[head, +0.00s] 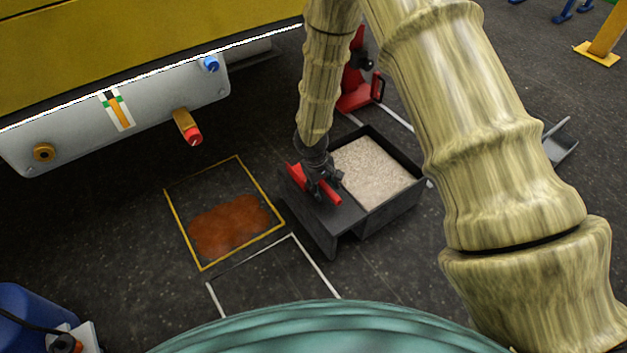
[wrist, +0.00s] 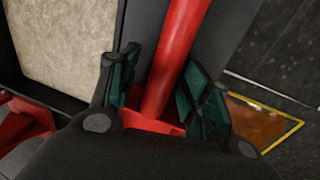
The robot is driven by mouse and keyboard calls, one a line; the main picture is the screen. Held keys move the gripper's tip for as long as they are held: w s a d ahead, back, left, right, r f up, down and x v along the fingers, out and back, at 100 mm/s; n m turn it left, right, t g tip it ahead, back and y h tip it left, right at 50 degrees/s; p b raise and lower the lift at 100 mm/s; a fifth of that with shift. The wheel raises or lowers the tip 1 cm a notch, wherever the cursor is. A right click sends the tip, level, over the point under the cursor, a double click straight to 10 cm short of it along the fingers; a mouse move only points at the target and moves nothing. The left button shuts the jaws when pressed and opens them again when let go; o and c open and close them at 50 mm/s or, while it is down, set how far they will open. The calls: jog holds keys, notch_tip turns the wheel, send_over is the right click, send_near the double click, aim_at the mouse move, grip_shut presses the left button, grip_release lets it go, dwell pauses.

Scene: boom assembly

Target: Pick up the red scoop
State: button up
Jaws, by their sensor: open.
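The red scoop (head: 329,193) lies on the dark ledge of a black bin, partly hidden under my gripper in the head view. In the wrist view, its round red handle (wrist: 178,55) runs up between my two fingers. My gripper (head: 320,180) is over the scoop, and its teal-padded fingers (wrist: 160,90) stand apart on either side of the red handle. The left finger has a visible gap to the handle; the right one is close to it, and I cannot tell if it touches.
The black bin (head: 345,243) holds pale granules (head: 372,172). A yellow-outlined floor square with an orange-brown patch (head: 228,225) lies to the left. A white-outlined square (head: 270,275) is in front. A grey and yellow machine (head: 75,130) overhangs at upper left. A red stand (head: 357,90) is behind the bin.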

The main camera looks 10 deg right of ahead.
jog(key=shift+c, duration=0.5)
grip_shut()
jog(key=shift+r, duration=0.1)
